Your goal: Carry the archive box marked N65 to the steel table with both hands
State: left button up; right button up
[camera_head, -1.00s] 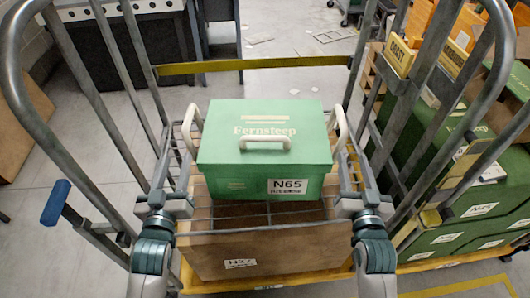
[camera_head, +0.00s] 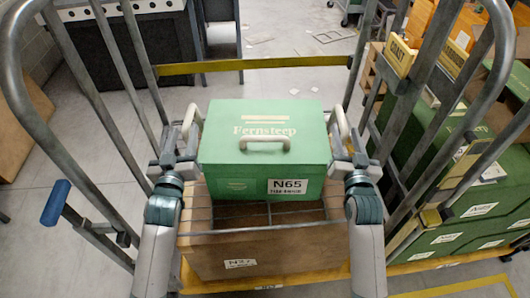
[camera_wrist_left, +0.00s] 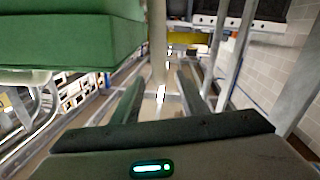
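The green archive box (camera_head: 263,135) marked N65 sits upright on a brown box (camera_head: 265,250) inside a wire-sided roll cart. It has a pale front handle (camera_head: 265,141) and pale side handles, left (camera_head: 192,122) and right (camera_head: 341,122). My left gripper (camera_head: 179,140) is at the left handle; in the left wrist view its two fingers (camera_wrist_left: 160,90) stand apart, with the pale handle between or just beyond them. The green box (camera_wrist_left: 70,35) fills the upper left there. My right gripper (camera_head: 348,143) is at the right handle, its fingers apparently apart; contact is unclear.
Grey cart posts (camera_head: 115,95) rise on both sides, with a yellow bar (camera_head: 250,64) across the back. Green crates (camera_head: 460,225) and wooden boxes stand close on the right. A dark grey cabinet (camera_head: 130,35) is at the back left. Bare floor lies behind the cart.

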aim_at(192, 105)
pick_arm(q)
jog(key=w, duration=0.7)
pick_arm(e)
jog(key=w, duration=0.7)
jog(key=shift+d, duration=0.1)
pick_arm(q)
jog(key=shift+c, duration=0.4)
pick_arm(e)
jog(key=shift+c, duration=0.4)
pick_arm(q)
grip_shut()
pick_arm(e)
grip_shut()
pick_arm(q)
jog(key=shift+w+r, duration=0.1)
jog(key=shift+r, duration=0.1)
pick_arm(e)
jog(key=shift+r, duration=0.25)
